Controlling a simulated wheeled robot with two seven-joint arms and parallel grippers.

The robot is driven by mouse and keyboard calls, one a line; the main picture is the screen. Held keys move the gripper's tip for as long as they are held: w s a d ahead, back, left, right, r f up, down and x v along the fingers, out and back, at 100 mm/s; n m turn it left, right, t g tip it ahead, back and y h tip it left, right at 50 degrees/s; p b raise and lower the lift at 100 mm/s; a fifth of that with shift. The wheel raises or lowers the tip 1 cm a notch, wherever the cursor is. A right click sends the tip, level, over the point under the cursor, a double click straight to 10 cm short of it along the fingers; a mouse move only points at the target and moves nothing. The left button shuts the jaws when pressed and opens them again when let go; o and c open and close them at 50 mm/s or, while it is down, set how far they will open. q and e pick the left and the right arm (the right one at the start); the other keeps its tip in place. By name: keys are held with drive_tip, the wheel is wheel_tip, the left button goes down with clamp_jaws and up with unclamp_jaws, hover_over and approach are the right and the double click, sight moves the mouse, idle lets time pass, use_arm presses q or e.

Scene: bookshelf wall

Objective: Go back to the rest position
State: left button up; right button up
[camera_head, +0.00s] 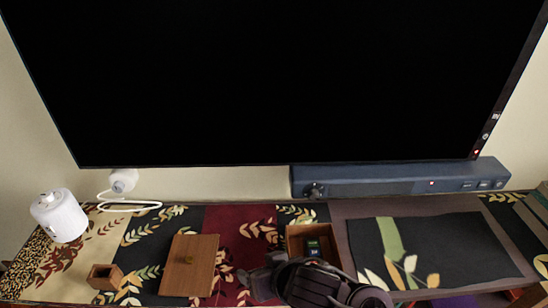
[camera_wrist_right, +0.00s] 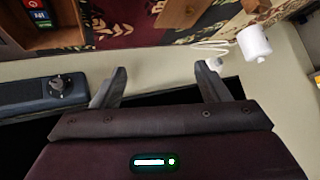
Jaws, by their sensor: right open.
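My right gripper (camera_head: 262,278) is over the front of the shelf top in the head view, between a wooden board (camera_head: 190,265) and an open wooden box (camera_head: 295,240). In the right wrist view its two fingers (camera_wrist_right: 160,82) stand wide apart with nothing between them. My left gripper is not in view.
A large black screen (camera_head: 270,80) fills the back, above a blue-grey soundbar (camera_head: 385,180). A white canister (camera_head: 60,215) and small wooden cup (camera_head: 104,277) stand left. A dark leaf-patterned mat (camera_head: 450,245) lies right. Books (camera_head: 535,210) stand at the right edge.

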drive_tip(key=s+d+f+m+g+h, duration=0.1)
drive_tip(key=s+d+f+h, duration=0.15)
drive_tip(key=d, duration=0.45)
drive_tip(key=s+d+f+m+g+h, duration=0.1)
drive_tip(key=s+d, duration=0.3)
drive_tip(key=d, duration=0.4)
drive_tip(key=s+d+f+g+h, duration=0.1)
drive_tip(key=s+d+g+h, duration=0.15)
drive_tip(key=d, duration=0.45)
wheel_tip(320, 180, down, 30)
drive_tip(key=s, duration=0.2)
drive_tip(key=s+d+f+g, duration=0.1)
drive_tip(key=s+d+f, duration=0.2)
drive_tip(key=s+f, duration=1.5)
drive_tip(key=shift+s+d+f, duration=0.15)
drive_tip(key=shift+s, duration=0.85)
